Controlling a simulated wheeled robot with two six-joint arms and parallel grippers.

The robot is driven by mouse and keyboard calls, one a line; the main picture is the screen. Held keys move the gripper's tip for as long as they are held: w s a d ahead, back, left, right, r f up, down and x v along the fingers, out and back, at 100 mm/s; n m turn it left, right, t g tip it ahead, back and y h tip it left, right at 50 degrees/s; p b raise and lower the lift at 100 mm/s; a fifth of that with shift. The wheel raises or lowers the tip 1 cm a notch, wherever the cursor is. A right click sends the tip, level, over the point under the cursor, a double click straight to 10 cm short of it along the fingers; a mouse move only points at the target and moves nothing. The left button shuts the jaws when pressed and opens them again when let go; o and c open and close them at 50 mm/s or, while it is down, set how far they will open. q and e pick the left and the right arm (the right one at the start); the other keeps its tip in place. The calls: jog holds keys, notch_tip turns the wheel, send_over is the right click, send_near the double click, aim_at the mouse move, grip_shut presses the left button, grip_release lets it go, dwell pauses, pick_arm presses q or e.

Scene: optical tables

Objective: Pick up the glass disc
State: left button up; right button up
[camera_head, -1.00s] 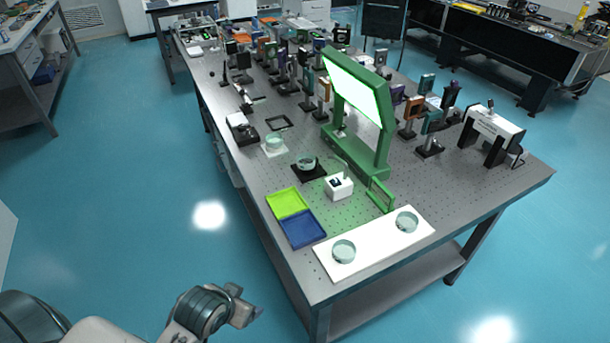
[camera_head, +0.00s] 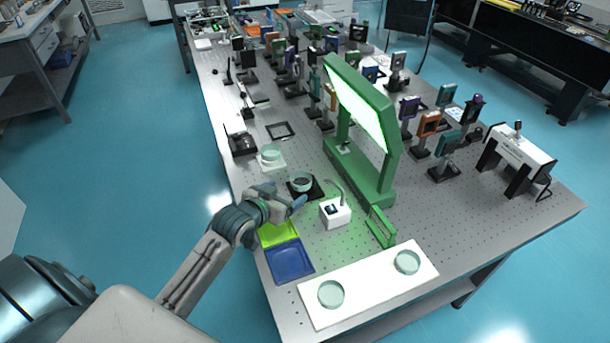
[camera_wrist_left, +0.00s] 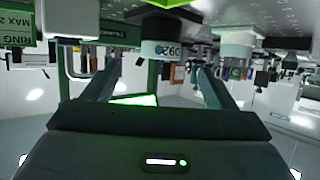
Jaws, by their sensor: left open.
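Several pale, round glass pieces show in the head view, and I cannot tell which is the task's glass disc. One (camera_head: 302,181) sits on a black square base, one (camera_head: 270,153) on a white square base. Two more, a left one (camera_head: 331,294) and a right one (camera_head: 407,262), lie on a white board. My left gripper (camera_head: 290,197) is open just in front of the black base, above the table's left edge. In the left wrist view, its fingers (camera_wrist_left: 158,88) are apart with nothing between them; a dark labelled cylinder (camera_wrist_left: 161,46) appears upside down beyond. My right gripper is out of view.
A yellow-green tray (camera_head: 278,237) and a blue tray (camera_head: 289,262) lie below my left gripper. A small white device (camera_head: 335,213) with a curved stem stands right of it. A tall green frame with a lit panel (camera_head: 356,105) rises behind. Optical mounts crowd the far table.

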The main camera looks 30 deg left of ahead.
aim_at(299, 181)
pick_arm(q)
jog(key=x, duration=0.2)
jog(key=shift+w, duration=0.25)
jog(key=x, duration=0.1)
jog(key=p+x, duration=0.2)
jog(key=x, duration=0.1)
jog(key=shift+w+r, duration=0.25)
jog(key=shift+r, duration=0.05)
jog(key=shift+w+f, duration=0.2)
jog(key=shift+w, duration=0.1)
jog(key=shift+w+f, duration=0.15)
jog(key=shift+w, duration=0.05)
jog(key=shift+s, duration=0.1)
jog(key=shift+c, duration=1.1)
jog(key=c, duration=0.9)
jog(key=shift+c, duration=0.2)
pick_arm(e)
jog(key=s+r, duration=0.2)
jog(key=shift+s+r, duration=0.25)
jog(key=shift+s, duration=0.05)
